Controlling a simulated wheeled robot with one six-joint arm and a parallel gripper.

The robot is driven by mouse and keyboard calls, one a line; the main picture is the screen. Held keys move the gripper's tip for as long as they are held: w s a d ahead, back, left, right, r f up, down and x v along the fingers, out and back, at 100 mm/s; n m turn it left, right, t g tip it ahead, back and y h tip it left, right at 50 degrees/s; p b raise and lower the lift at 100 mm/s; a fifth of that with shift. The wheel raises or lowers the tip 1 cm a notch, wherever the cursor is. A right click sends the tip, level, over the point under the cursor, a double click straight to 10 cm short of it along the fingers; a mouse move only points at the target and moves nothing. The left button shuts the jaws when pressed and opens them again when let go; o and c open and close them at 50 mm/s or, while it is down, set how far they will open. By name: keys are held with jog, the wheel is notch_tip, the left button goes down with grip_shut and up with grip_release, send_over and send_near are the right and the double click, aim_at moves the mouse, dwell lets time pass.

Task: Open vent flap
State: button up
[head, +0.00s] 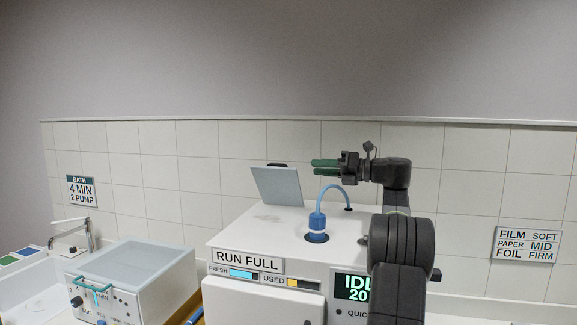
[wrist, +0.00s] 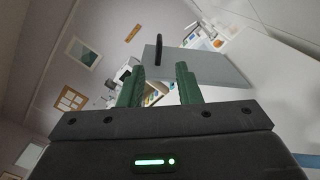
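The vent flap (head: 277,187) is a flat grey panel on top of the white machine. It stands raised, tilted back to the left, and a dark handle (head: 278,165) shows at its upper edge. In the wrist view the flap (wrist: 203,67) lies beyond my fingertips, and its dark handle (wrist: 158,48) shows above the gap between them. My gripper (head: 314,167) has green fingers pointing left, to the right of the flap's upper edge. In the wrist view my gripper (wrist: 157,72) is open with nothing between its fingers. The flap's hinge is not clear.
The white machine (head: 235,228) carries a blue capped fitting (head: 317,222) with a curved hose below my gripper. A lidded bath unit (head: 135,265) stands at the left. The tiled wall (head: 230,140) is behind. Space above the machine's left side is clear.

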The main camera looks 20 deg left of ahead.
aim_at(283, 165)
jog(key=a+p, duration=0.1)
jog(key=a, duration=0.3)
jog(key=a+p, duration=0.1)
jog(key=a, duration=0.3)
jog(key=a+p, duration=0.1)
jog(key=a, duration=0.3)
jog(key=shift+s, duration=0.3)
grip_shut()
